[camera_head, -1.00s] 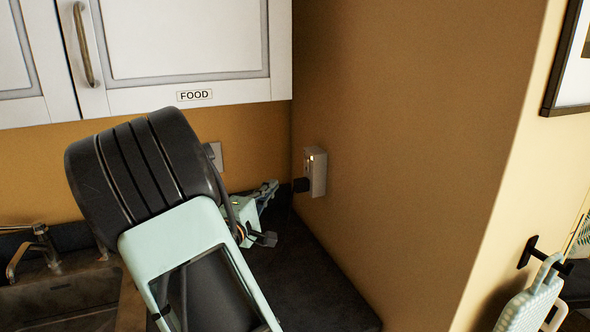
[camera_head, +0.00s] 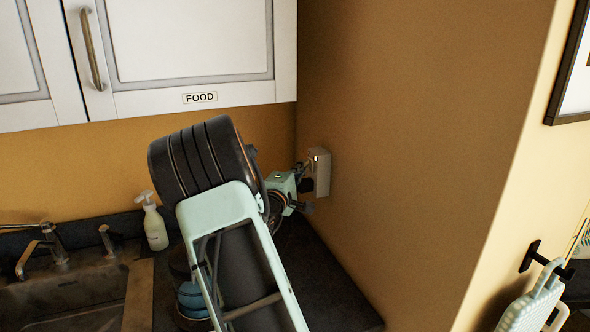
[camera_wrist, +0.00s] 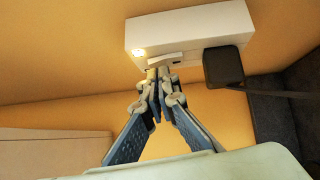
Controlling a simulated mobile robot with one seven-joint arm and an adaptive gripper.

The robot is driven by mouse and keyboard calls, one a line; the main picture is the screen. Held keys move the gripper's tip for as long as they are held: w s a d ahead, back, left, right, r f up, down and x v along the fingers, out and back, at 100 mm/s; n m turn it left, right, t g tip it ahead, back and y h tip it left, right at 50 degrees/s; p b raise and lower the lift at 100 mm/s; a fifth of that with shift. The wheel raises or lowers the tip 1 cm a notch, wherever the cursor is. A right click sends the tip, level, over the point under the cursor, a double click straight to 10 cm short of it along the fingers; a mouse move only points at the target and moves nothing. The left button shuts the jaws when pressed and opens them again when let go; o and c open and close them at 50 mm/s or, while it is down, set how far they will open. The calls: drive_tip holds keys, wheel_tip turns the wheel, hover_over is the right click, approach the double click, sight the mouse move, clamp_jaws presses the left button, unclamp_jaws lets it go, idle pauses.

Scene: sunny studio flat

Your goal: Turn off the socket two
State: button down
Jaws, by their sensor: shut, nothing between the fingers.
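A white wall socket box (camera_head: 321,172) is fixed on the tan side wall, to the right of my arm in the head view. In the wrist view the box (camera_wrist: 190,33) fills the upper middle, with a lit spot (camera_wrist: 139,52) at its left end and a pale rocker switch (camera_wrist: 166,59) beside it. A black plug (camera_wrist: 222,67) with a cable sits in its right part. My gripper (camera_wrist: 159,78) is shut and empty, its tips right at the switch; whether they touch it I cannot tell. In the head view my gripper (camera_head: 303,167) is beside the box's left side.
A white cupboard (camera_head: 190,50) labelled FOOD hangs above the counter. A picture frame and a rack hang at right.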

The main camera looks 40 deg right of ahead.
idle(0.3)
drive_tip(key=shift+s+d+r+m+y+p, duration=0.1)
drive_tip(key=shift+d+r+m+y+p, duration=0.3)
drive_tip(key=shift+p, duration=0.5)
drive_tip(key=shift+a+f+b, duration=0.1)
drive_tip(key=shift+f+b, duration=0.15)
drive_tip(key=shift+b, duration=0.05)
drive_tip(key=shift+g, duration=0.3)
drive_tip(key=shift+a, duration=0.1)
